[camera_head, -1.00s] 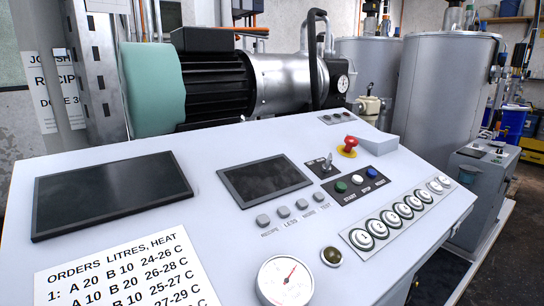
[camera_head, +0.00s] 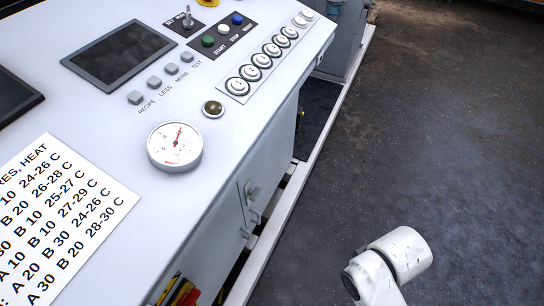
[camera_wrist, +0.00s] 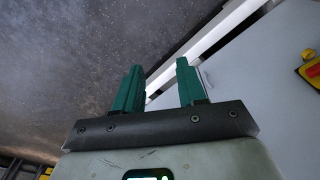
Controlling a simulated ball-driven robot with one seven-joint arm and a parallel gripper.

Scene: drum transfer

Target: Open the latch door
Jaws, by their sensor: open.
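A latch door is set in the grey front side of the control console (camera_head: 270,75). Its small metal latch (camera_head: 252,193) shows low in the head view, seen at a steep angle. The door looks closed, though its edges are hard to make out. My gripper (camera_wrist: 160,66) has two green fingers, spread apart with nothing between them. It points past a pale panel and a white floor rail in the wrist view. The latch cannot be made out there. In the head view only a white part of my arm shows at bottom right; my gripper is out of that picture.
A white rail (camera_head: 318,150) runs along the floor beside the console. The dark floor (camera_head: 430,130) to its right is clear. A pressure gauge (camera_head: 175,146) and buttons sit on the console top. A yellow box with a red part (camera_wrist: 311,68) is at the wrist view's right edge.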

